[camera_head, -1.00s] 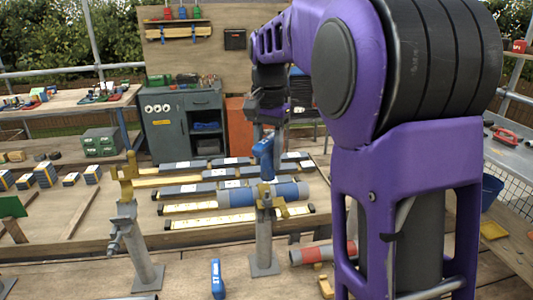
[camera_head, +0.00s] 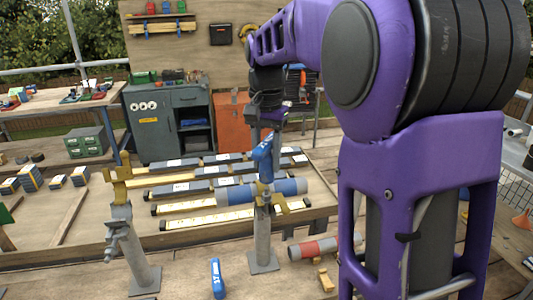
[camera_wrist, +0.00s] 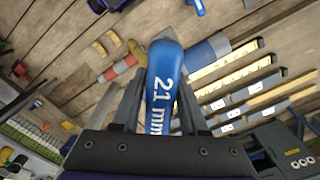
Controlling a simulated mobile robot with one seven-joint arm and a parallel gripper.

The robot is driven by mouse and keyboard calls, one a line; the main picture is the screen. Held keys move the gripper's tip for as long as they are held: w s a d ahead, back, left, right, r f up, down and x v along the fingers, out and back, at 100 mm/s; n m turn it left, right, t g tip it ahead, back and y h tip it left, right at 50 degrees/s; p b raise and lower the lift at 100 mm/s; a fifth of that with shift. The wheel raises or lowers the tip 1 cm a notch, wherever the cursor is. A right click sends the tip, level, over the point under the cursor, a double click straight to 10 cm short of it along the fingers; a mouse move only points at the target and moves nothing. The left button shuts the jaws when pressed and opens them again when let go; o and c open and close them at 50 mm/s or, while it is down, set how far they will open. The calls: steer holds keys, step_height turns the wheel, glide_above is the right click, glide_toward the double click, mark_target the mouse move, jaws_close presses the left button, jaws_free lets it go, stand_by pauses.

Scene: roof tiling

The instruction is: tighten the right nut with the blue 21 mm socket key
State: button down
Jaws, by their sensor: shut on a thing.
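The blue socket key (camera_wrist: 165,85) is marked 21 mm in the wrist view. My gripper (camera_wrist: 161,76) is shut on it, one finger on each side. In the head view the key (camera_head: 263,147) hangs tilted below my gripper (camera_head: 267,130), just above the brass-coloured clamp (camera_head: 265,190) of the right post. Its lower end meets or overlaps the clamp; I cannot tell whether it is seated on a nut. The right nut is not distinguishable. The left post (camera_head: 135,250) carries a similar brass-coloured clamp (camera_head: 118,172).
A second blue key (camera_head: 217,279) lies on the planks at the front. A blue-and-grey tube (camera_head: 290,187) lies behind the right post, and a red-and-grey tube (camera_head: 318,247) lies to its right. Yellow and grey strips (camera_head: 182,208) lie behind. A grey cabinet (camera_head: 160,135) stands at the back.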

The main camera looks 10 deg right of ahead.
mark_target(266, 176)
steer(key=shift+f, duration=0.8)
steer(key=shift+f+b, duration=2)
steer(key=shift+b, duration=0.15)
steer(key=m+b, duration=0.2)
steer(key=m, duration=0.3)
steer(key=shift+b, duration=0.35)
steer(key=shift+r+m, duration=0.15)
steer(key=shift+m, duration=0.25)
steer(key=m+p, duration=0.2)
steer(key=m, duration=0.2)
steer(key=shift+m+p, duration=1.05)
steer(key=shift+m, duration=0.85)
steer(key=shift+n+p, duration=0.3)
steer(key=shift+r, duration=0.1)
